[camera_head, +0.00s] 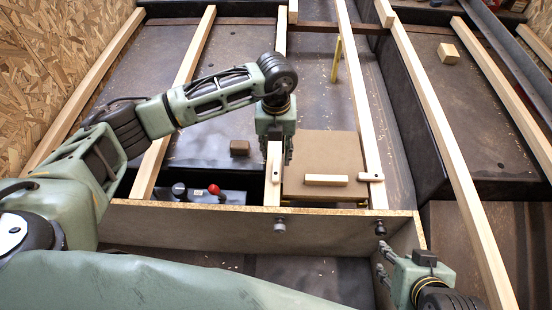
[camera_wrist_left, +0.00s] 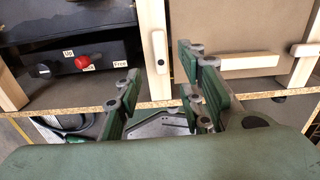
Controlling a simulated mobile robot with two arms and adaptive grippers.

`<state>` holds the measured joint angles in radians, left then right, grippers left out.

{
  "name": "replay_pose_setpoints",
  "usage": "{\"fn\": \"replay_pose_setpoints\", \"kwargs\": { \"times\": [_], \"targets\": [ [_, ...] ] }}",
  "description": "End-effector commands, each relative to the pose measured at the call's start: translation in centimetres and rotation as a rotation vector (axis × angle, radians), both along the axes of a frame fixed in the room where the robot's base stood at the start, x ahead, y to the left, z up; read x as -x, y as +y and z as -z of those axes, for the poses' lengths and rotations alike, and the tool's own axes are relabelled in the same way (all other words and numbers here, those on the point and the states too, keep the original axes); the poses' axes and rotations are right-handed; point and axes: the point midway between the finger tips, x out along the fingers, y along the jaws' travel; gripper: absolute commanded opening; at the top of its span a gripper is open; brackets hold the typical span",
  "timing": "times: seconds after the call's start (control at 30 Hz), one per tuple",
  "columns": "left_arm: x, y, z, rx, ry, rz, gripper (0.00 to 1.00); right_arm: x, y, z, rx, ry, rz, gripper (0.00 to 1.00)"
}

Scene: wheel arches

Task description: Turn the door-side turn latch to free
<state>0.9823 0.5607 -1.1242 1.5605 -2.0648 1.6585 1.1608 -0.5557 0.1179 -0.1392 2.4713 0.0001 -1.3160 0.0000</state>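A brown panel (camera_head: 320,150) with a pale wooden batten (camera_head: 325,180) sits between two wooden posts. A small wooden turn latch (camera_head: 366,177) with a dark pivot lies crosswise on the right post and reaches over the panel's edge; it also shows in the left wrist view (camera_wrist_left: 303,50). On the left post, a light wooden piece (camera_wrist_left: 157,50) with a dark oval pivot stands upright, along the post. My left gripper (camera_head: 278,152) is open and empty over this left post, its fingers apart in the left wrist view (camera_wrist_left: 165,70). My right gripper (camera_head: 384,262) is open at lower right, beyond the front board.
A black control box (camera_head: 232,197) with a red knob (camera_head: 214,189) and labels "Up" and "Free" stands left of the panel. A low front board (camera_head: 180,220) with knobs runs across.

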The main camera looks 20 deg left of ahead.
Motion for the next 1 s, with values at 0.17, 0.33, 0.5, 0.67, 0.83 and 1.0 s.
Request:
{"fn": "replay_pose_setpoints", "kwargs": {
  "times": [0.17, 0.33, 0.5, 0.67, 0.83, 1.0],
  "targets": [
    [-0.1, 0.0, -2.4, 0.000, -0.002, -0.001, 0.36, 0.0, 0.0, 0.0, 0.000, 0.000, 0.000, 0.40],
    [0.0, 0.0, -3.0, 0.000, 0.001, -0.001, 0.36, 0.0, 0.0, 0.0, 0.000, 0.000, 0.000, 0.40],
    [0.0, 0.0, -3.0, 0.000, 0.001, -0.001, 0.36, 0.0, 0.0, 0.0, 0.000, -0.001, 0.000, 0.40],
    [0.0, 0.0, -3.0, 0.000, 0.001, -0.001, 0.36, 0.0, 0.0, 0.0, 0.000, -0.001, 0.000, 0.40],
    [0.1, -0.2, -2.9, 0.008, 0.002, 0.003, 0.36, 0.0, 0.0, 0.0, 0.000, 0.000, 0.000, 0.40],
    [1.7, -5.3, -2.1, 0.186, 0.011, 0.074, 0.36, 0.2, -0.1, 0.2, 0.003, 0.011, 0.001, 0.40]
  ]
}}
